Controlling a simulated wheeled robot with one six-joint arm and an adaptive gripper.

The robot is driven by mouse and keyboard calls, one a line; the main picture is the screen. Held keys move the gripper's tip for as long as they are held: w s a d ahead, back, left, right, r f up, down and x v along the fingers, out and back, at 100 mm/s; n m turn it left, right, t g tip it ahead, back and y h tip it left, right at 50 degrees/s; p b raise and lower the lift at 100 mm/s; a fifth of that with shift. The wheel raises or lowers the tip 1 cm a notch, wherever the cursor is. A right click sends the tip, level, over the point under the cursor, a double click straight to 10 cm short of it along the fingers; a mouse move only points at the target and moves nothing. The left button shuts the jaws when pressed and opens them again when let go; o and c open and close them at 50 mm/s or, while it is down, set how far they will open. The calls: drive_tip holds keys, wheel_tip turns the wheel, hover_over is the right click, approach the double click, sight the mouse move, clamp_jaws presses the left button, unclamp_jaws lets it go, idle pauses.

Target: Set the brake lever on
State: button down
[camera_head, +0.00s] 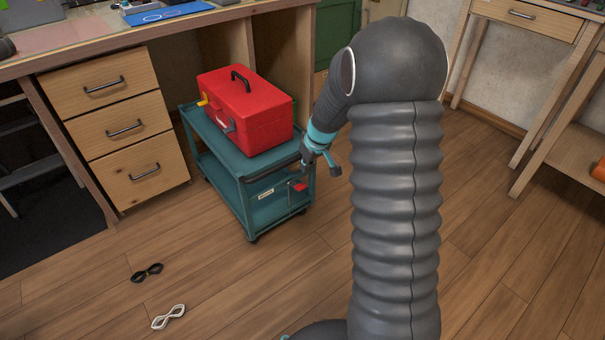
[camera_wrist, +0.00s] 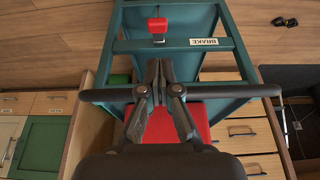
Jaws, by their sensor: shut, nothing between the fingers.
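The teal cart (camera_head: 249,164) stands beside the wooden drawer desk. Its brake lever with a red end (camera_head: 298,187) is at the cart's near right end, low by the lower shelf. The red end also shows in the wrist view (camera_wrist: 158,26), left of a white BRAKE label (camera_wrist: 203,41). My gripper (camera_head: 318,156) is by the cart's handle end, above the lever in the head view. In the wrist view its fingers (camera_wrist: 160,65) are shut and empty. Their tips lie below the red end in the picture, apart from it. The lever's pivot is not clear.
A red toolbox (camera_head: 248,108) sits on the cart top. The dark push handle (camera_wrist: 240,91) crosses behind my fingers in the wrist view. Black (camera_head: 147,272) and white (camera_head: 168,317) looped items lie on the floor. Open floor lies in front of the cart.

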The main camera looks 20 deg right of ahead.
sight(297, 185)
drive_tip(key=x, duration=0.9)
drive_tip(key=shift+f, duration=0.25)
